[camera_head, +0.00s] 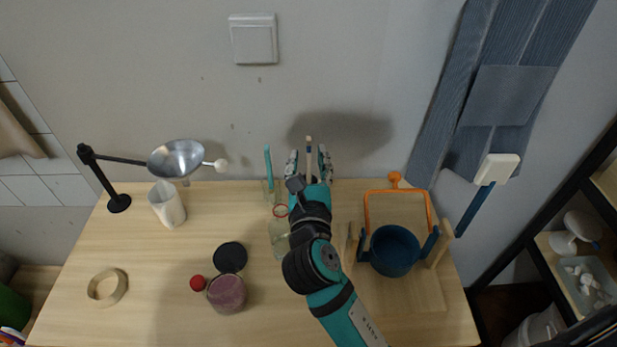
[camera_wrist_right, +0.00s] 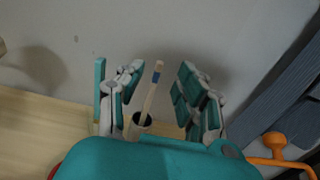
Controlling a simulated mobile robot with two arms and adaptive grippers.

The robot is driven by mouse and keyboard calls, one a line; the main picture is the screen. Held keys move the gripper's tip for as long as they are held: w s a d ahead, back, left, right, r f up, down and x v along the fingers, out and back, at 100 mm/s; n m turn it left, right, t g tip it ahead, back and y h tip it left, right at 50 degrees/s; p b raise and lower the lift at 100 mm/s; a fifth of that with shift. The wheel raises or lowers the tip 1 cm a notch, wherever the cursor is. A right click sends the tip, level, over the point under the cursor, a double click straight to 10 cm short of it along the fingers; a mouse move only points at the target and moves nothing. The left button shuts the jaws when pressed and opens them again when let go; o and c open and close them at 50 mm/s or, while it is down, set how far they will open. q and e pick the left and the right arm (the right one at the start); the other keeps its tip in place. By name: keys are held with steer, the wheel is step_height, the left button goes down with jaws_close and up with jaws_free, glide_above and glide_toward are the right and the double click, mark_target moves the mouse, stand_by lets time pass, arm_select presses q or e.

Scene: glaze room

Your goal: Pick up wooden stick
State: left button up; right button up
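The wooden stick (camera_head: 309,146) stands near the back of the table, close to the wall, and its upper end shows between my right gripper's fingers. In the right wrist view the stick (camera_wrist_right: 152,90) is pale with a blue band near its top. It leans slightly to the right and rises from a small holder with a dark opening (camera_wrist_right: 141,120). My right gripper (camera_head: 309,163) is open, with one finger on each side of the stick and a gap on both sides. In the head view my right arm hides the stick's lower part. My left gripper is not in view.
A teal stick (camera_head: 268,162) stands just left of my right gripper. A glass bottle (camera_head: 279,236) stands beside my right arm. A dark blue pot (camera_head: 394,251) and an orange frame (camera_head: 367,213) are on the right. A white cup (camera_head: 167,205) and a metal funnel (camera_head: 177,158) are on the left.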

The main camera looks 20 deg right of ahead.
mark_target(309, 149)
steer(key=w+f, duration=0.1)
steer(key=w, duration=0.1)
steer(key=w+d+f, duration=0.1)
steer(key=w, duration=0.1)
steer(key=w+d+f, duration=0.1)
steer(key=w, duration=0.2)
steer(key=shift+w+d+b, duration=0.1)
steer(key=shift+d+b, duration=0.05)
steer(key=shift+b, duration=0.2)
steer(key=shift+w+f, duration=0.1)
steer(key=shift+w, duration=0.15)
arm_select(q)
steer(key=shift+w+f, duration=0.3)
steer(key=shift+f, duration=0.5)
arm_select(e)
jaws_close()
steer(key=shift+s, duration=0.1)
